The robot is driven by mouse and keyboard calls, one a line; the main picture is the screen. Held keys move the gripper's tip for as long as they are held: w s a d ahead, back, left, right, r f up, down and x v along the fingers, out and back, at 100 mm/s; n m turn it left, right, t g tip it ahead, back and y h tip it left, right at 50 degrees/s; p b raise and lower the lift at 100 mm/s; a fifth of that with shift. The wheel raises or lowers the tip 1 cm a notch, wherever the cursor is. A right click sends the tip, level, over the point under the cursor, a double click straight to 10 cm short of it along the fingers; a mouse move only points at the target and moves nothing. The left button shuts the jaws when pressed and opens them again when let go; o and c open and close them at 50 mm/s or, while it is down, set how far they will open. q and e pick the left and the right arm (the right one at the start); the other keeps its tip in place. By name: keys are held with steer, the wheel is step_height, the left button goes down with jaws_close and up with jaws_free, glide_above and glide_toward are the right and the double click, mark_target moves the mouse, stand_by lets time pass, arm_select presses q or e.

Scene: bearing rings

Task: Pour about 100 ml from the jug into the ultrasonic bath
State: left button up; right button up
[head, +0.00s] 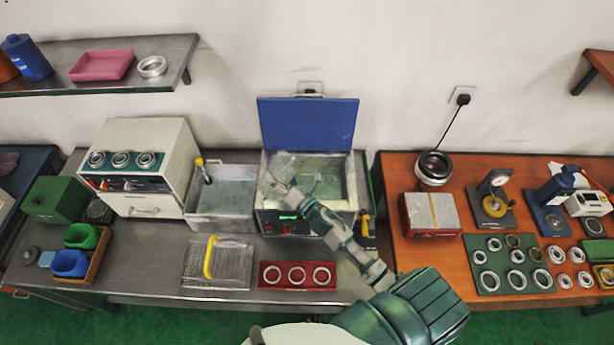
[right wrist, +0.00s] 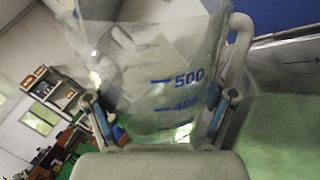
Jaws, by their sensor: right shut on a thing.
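The ultrasonic bath (head: 335,199) stands open on the steel bench in the head view, its blue lid (head: 307,123) raised behind it. Pale greenish liquid shows in its basin. My right arm reaches up from the lower right. My right gripper (head: 290,188) is shut on the clear jug (head: 283,167) over the left part of the basin. In the right wrist view the jug (right wrist: 165,70) sits between the two fingers, with blue marks 500 and 400 and a pale handle at right. The jug looks tilted. Its liquid level is hard to tell. My left gripper is not in view.
A steel tray (head: 228,211) with a brush stands left of the bath. A wire basket (head: 217,264) with a yellow handle and a red ring holder (head: 297,285) lie in front. The orange bench (head: 412,257) at right holds gauges and several rings.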

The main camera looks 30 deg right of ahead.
steer(key=shift+r, duration=0.1)
stand_by(0.6)
steer(key=shift+a+r+n+g+p, duration=0.15)
steer(key=shift+r+n+g+p, duration=0.15)
steer(key=shift+n+p, duration=0.4)
steer(key=n, duration=0.1)
steer(key=a+n+p, duration=0.1)
steer(key=shift+a+f+n, duration=0.1)
steer(key=shift+f+n, duration=0.25)
steer(key=shift+n, duration=0.05)
steer(key=n, duration=0.1)
steer(key=n+g, duration=0.1)
steer(key=shift+a+n, duration=0.4)
steer(key=shift+a+f+n+g, duration=0.15)
steer(key=shift+f+n+g, duration=0.15)
steer(key=shift+f+n, duration=0.45)
steer(key=shift+r, duration=0.2)
stand_by(0.6)
